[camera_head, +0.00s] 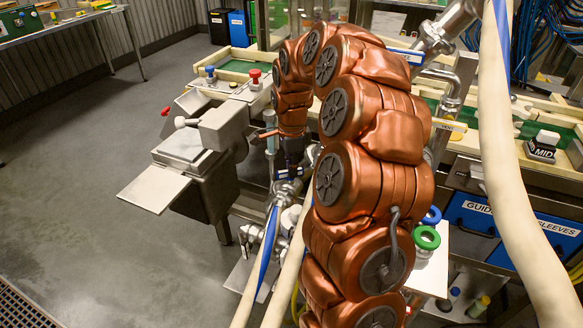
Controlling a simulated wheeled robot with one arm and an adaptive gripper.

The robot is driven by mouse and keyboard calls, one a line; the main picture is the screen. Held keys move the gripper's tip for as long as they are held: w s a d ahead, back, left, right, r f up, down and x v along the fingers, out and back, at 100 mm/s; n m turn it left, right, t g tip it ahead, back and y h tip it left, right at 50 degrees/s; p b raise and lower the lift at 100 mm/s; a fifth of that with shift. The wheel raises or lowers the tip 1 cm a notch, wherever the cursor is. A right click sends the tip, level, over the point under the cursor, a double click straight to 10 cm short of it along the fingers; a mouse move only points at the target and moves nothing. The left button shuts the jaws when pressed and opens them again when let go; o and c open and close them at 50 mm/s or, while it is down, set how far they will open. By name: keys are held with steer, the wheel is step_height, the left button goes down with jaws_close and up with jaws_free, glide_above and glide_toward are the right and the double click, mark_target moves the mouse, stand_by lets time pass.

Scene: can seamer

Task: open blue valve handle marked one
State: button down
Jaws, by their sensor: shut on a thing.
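My copper-coloured arm arches over the middle of the view and comes down to my gripper (292,168), which is small and dark here. It is shut at the steel pipe fittings (287,188), where the blue valve handle seems to be between its fingers. The handle is mostly hidden by the gripper, and its mark cannot be read. I cannot tell how far the handle is turned. A cream hose with a blue stripe (267,250) runs down from these fittings.
A grey machine (200,150) with a flat metal plate stands left of the gripper. Blue and green rings (427,238) lie on a white shelf at right. A thick cream hose (505,150) hangs at right. The floor at left (90,200) is clear.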

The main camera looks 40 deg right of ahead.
steer(key=n+b, duration=0.2)
steer(key=shift+f+n, duration=0.2)
steer(key=shift+n, duration=0.1)
steer(key=shift+r+n+b, duration=0.1)
steer(key=shift+n+b, duration=0.3)
steer(key=shift+n, duration=0.9)
steer(key=c, duration=1.2)
jaws_free()
steer(key=shift+w+r, duration=0.1)
step_height(320, 180, up, 12)
